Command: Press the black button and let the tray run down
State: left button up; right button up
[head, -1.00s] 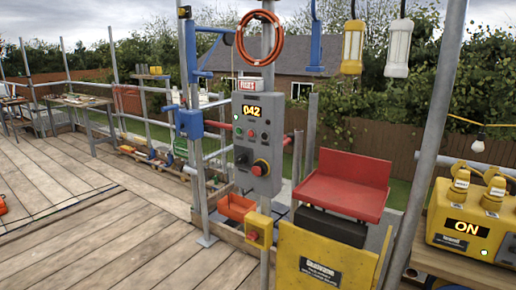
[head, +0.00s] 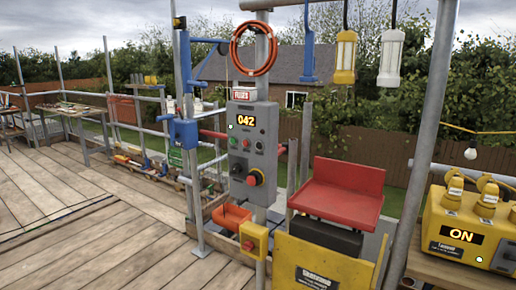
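A grey control box (head: 249,150) is fixed to an upright pole in the middle of the head view. Its display (head: 246,120) reads 042. Small round buttons sit below the display, a green one (head: 232,141) and a red one (head: 246,143) among them. A dark knob (head: 237,170) and a large red button (head: 255,178) are lower down. A small dark spot beside the red button may be the black button; it is too small to tell. A red tray-like carrier (head: 343,190) is right of the box. Neither gripper is in view.
A yellow box (head: 248,240) with a red button is low on the pole. A yellow power unit (head: 470,232) reading ON stands at the right behind a slanted grey pole (head: 421,140). An orange hose coil (head: 256,48) and lamps hang above. The plank deck (head: 90,220) at left is mostly clear.

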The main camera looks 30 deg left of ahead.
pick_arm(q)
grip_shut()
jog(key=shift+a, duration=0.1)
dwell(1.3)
